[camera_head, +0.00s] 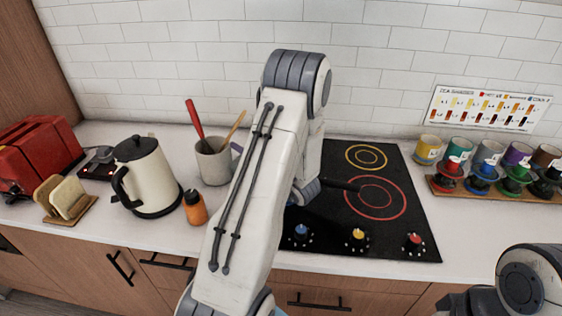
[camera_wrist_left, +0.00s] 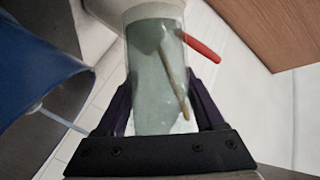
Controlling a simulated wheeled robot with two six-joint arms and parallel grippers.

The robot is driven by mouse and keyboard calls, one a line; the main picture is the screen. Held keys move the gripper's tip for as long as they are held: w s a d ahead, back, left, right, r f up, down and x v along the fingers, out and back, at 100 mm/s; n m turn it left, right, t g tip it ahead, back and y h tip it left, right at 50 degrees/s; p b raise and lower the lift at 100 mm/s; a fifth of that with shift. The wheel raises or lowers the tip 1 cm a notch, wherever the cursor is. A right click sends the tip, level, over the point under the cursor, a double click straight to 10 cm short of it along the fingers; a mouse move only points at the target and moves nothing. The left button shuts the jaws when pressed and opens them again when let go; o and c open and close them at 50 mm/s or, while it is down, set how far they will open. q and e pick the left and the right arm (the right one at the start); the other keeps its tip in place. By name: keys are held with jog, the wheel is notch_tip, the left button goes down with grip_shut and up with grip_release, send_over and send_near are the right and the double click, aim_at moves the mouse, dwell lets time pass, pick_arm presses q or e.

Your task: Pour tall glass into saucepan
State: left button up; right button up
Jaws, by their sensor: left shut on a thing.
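The tall glass (camera_wrist_left: 150,75) is a clear, grey-green cylinder in the left wrist view. It stands between the two dark fingers of my left gripper (camera_wrist_left: 160,92), which is shut on it. A red handle and a wooden stick show behind or through it. I cannot tell its contents or tilt surely. In the head view my left arm hides the gripper and the glass. My right gripper is out of view.
The black hob (camera_head: 400,235) has several knobs at its front. Left of my arm stand a utensil crock (camera_head: 211,166), an orange bottle (camera_head: 195,208), a kettle (camera_head: 150,180) and a red toaster (camera_head: 38,150). Several cups (camera_head: 459,148) stand at the right.

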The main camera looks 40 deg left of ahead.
pick_arm(q)
jog(key=shift+r+m, duration=0.3)
jog(key=shift+m, duration=0.1)
jog(key=shift+f+m+y+b, duration=0.25)
jog(key=shift+m+y+b, duration=0.25)
jog(key=shift+m+y, duration=0.15)
dwell(0.9)
jog(key=shift+r+m+y, duration=0.35)
jog(key=shift+r+m, duration=0.25)
jog(key=shift+m, duration=0.35)
jog(key=shift+w+d+r+m+t+y+p, duration=0.3)
jog(key=shift+w+d+r+m+p, duration=0.25)
jog(key=shift+w+m+p, duration=0.3)
dwell(0.7)
jog(key=shift+d+r+m+t+y+p, duration=0.1)
jog(key=shift+r+m+t+y+p, duration=0.3)
jog(key=shift+m, duration=0.55)
